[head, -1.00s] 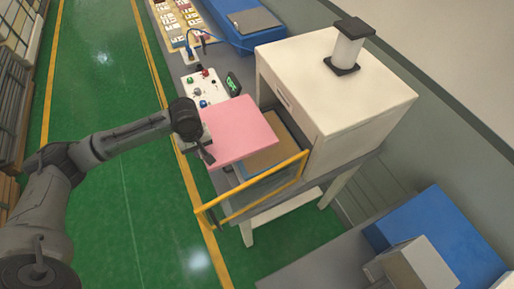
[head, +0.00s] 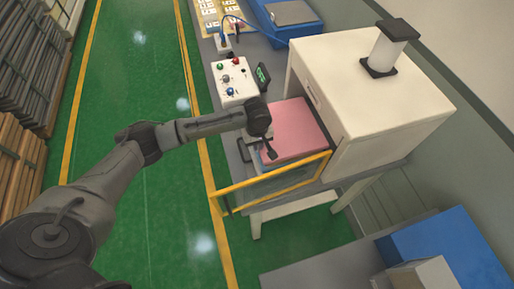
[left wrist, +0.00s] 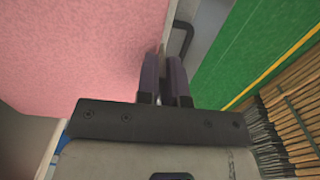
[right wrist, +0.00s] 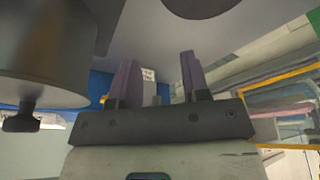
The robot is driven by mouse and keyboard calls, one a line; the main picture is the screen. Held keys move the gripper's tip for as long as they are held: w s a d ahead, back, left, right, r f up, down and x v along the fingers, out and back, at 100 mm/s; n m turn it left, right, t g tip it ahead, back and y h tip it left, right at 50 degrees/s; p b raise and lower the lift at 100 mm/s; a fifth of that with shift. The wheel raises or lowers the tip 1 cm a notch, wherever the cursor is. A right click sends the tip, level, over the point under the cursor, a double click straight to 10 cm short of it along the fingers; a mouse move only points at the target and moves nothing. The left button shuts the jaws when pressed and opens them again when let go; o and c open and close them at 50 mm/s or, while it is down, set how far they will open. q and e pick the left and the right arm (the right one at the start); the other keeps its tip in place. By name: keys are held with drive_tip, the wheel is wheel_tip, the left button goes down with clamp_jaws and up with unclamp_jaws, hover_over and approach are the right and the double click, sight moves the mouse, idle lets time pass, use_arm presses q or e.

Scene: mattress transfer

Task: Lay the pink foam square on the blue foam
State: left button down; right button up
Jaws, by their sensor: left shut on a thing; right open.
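The pink foam square (head: 294,130) lies level at the mouth of the white cabinet machine, behind the yellow rail. In the left wrist view the pink foam (left wrist: 80,50) fills the upper left, beside the closed fingers (left wrist: 166,80). Whether the foam rests on the surface below or hangs just above it, I cannot tell. My right gripper (right wrist: 158,80) is open and empty in the right wrist view.
The white cabinet (head: 375,90) stands close behind the foam. The yellow rail (head: 275,182) crosses in front of it. A button box (head: 232,82) sits on the bench to the left. The green floor (head: 150,220) is clear.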

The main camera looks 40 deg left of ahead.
use_arm(q)
drive_tip(key=shift+f, duration=1.6)
drive_tip(key=c, duration=1.3)
unclamp_jaws()
drive_tip(key=shift+f, duration=0.1)
drive_tip(key=shift+o, duration=0.2)
wheel_tip(320, 180, up, 12)
drive_tip(key=shift+r+p, duration=0.15)
drive_tip(key=shift+p, duration=0.35)
